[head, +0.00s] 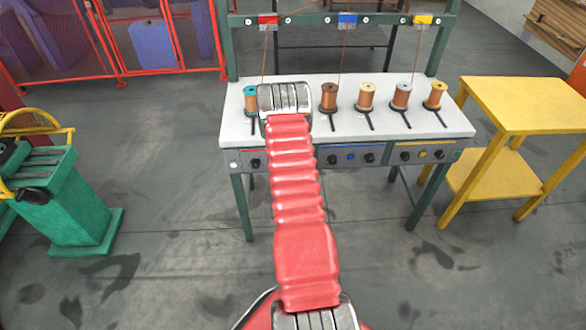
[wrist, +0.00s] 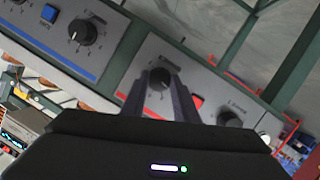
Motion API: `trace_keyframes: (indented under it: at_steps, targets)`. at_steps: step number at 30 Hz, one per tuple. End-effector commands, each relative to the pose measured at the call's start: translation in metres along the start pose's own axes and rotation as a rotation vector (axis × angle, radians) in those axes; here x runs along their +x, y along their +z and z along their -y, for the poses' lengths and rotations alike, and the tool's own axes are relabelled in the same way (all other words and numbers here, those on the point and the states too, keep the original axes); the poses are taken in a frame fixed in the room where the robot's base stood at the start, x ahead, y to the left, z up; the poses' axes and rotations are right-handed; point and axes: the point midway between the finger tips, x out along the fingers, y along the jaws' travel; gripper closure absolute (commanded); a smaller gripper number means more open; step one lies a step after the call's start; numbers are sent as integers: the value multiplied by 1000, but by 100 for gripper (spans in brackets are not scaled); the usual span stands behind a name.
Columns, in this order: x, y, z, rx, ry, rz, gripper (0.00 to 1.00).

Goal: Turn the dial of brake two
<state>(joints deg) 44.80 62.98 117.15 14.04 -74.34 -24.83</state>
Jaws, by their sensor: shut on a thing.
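The gray control panel (wrist: 119,91) runs slantwise across the wrist view. A black dial (wrist: 160,76) on its red-striped section sits between the two dark fingers of my gripper (wrist: 161,82), which is shut on it. A second black dial (wrist: 230,118) is on the same section, lower right and apart from the fingers. A larger-looking black dial (wrist: 83,32) is on the blue-striped section at upper left. The dial labels are too small to read surely. In the head view my red arm hides the gripper and the held dial.
The light bench top (head: 330,135) carries several wire spools, such as the copper one (head: 329,98). A blue button (wrist: 48,13) is on the neighboring section. A yellow table (head: 525,105) stands right, a green machine (head: 75,205) left. The floor in front is clear.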

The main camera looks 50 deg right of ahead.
Motion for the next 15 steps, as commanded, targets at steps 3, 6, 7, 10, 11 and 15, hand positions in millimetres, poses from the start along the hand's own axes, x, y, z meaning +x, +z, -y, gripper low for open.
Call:
trace_keyframes:
  at_steps: [3, 6, 7, 10, 11, 15]
  targets:
    - [0, 3, -1, 1, 1, 6, 95]
    - [0, 2, -1, 2, 1, 6, 95]
    - [0, 2, -1, 2, 1, 6, 71]
    - [0, 2, -1, 2, 1, 4, 64]
    - [0, 2, -1, 2, 0, 4, 62]
    - [0, 1, 0, 1, 0, 2, 54]
